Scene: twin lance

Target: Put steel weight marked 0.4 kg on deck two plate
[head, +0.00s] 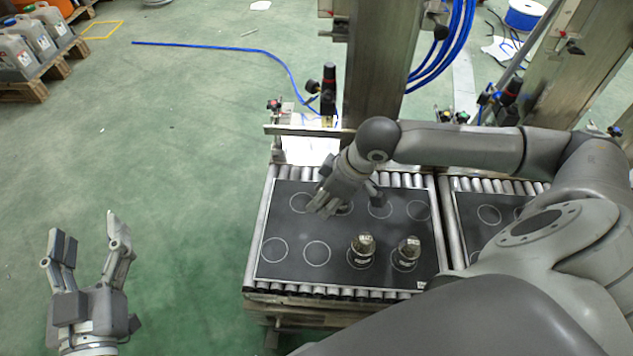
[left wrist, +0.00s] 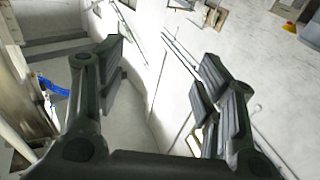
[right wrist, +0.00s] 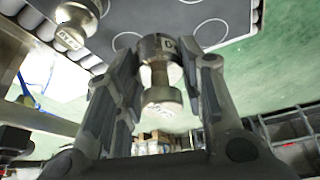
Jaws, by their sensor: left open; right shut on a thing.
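My right gripper (head: 328,205) is over the back row of the near black plate (head: 290,225) with white circles. In the right wrist view the right gripper (right wrist: 163,85) is shut on a steel weight (right wrist: 160,98); its marking is only partly readable, starting with a 0. The head view mostly hides this weight behind the hand. Two more steel weights stand on the plate's front row, one left (head: 362,250) and one right (head: 407,252); their labels are too small to read. My left gripper (head: 90,240) is open and empty over the green floor.
A second black plate (head: 470,232) with circles lies to the right, partly hidden by my right arm. A steel post (head: 372,75) stands behind the rollers. Blue hose (head: 250,52) lies on the floor. Jugs on a pallet (head: 30,85) stand far left.

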